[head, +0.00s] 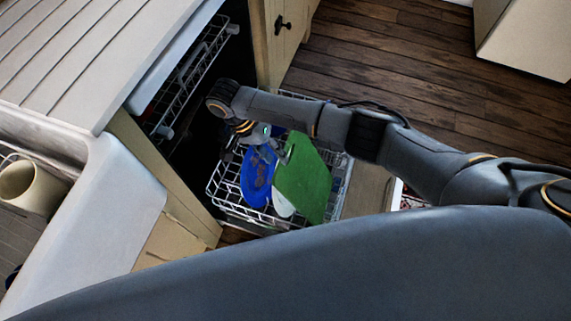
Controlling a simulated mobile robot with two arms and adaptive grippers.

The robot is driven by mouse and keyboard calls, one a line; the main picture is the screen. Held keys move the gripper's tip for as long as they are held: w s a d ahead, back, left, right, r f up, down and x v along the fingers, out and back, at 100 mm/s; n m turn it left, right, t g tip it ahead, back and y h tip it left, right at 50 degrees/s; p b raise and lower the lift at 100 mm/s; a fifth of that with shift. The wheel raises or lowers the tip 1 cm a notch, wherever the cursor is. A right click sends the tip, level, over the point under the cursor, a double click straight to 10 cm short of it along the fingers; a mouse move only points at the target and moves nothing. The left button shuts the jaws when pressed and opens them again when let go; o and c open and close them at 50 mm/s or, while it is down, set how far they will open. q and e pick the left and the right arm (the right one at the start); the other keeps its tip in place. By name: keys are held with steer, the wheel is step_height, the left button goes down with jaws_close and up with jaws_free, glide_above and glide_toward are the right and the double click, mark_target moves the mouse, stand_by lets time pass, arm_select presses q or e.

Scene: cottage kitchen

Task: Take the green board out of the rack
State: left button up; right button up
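The green board (305,180) stands tilted in the wire rack (222,187) of the pulled-out lower dishwasher drawer. My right gripper (284,156) reaches down from above, at the board's upper left edge. Its fingers are small and partly hidden by the wrist, so I cannot tell whether they are shut on the board or only beside it. My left gripper is not in view.
A blue patterned plate (257,178) stands just left of the board, with a white dish (282,205) low between them. The upper rack (190,75) is at the left, under the counter (75,50). A sink (110,215) holds the left side. Wooden floor (400,65) is clear beyond.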

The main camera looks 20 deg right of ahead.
mark_target(290, 174)
steer(key=b+x, duration=0.2)
steer(key=x, duration=0.7)
steer(key=shift+d+f, duration=0.15)
steer(key=shift+f, duration=0.1)
steer(key=shift+s+d+f, duration=0.15)
steer(key=shift+d+f, duration=0.1)
steer(key=shift+f, duration=0.3)
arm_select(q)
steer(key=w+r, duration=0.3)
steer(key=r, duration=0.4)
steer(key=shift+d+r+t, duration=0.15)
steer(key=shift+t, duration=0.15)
arm_select(e)
steer(key=shift+c, duration=0.4)
jaws_close()
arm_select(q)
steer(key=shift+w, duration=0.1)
arm_select(e)
steer(key=shift+r, duration=0.2)
